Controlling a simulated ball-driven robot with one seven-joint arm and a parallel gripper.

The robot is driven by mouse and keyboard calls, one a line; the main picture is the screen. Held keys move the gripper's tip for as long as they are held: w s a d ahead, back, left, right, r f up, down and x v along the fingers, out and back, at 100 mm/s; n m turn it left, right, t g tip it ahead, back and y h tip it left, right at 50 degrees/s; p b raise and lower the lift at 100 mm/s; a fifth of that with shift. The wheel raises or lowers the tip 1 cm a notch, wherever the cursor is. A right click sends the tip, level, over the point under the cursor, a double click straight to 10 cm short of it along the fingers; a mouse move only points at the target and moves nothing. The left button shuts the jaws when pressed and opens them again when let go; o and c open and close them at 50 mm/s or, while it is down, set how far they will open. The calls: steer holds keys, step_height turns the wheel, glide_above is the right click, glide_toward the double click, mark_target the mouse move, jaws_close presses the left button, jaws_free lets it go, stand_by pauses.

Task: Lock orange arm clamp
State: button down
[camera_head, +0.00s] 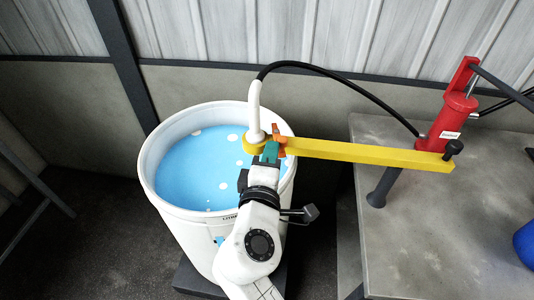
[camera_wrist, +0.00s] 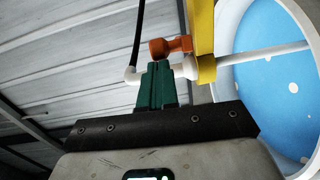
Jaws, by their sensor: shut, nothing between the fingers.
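The orange clamp (camera_head: 278,138) sits at the left end of the yellow arm (camera_head: 360,152), above the right rim of a white bucket. In the wrist view the orange clamp (camera_wrist: 170,46) lies just beyond the fingertips, beside the yellow arm (camera_wrist: 205,40). My gripper (camera_head: 270,150) has green fingers, which are shut with nothing between them. In the wrist view the tips of my gripper (camera_wrist: 157,64) are close to the clamp; I cannot tell whether they touch it. My wrist hides part of the arm's left end in the head view.
The white bucket (camera_head: 185,205) holds blue liquid (camera_head: 200,165). A white tube (camera_head: 254,110) with a black hose (camera_head: 340,82) rises from the arm's end. A red column (camera_head: 445,125) stands on the grey table (camera_head: 440,215) at right. A corrugated wall (camera_head: 330,30) is behind.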

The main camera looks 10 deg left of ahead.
steer(key=shift+d+n+y+p, duration=0.35)
steer(key=shift+y+p, duration=0.15)
steer(key=shift+y, duration=0.1)
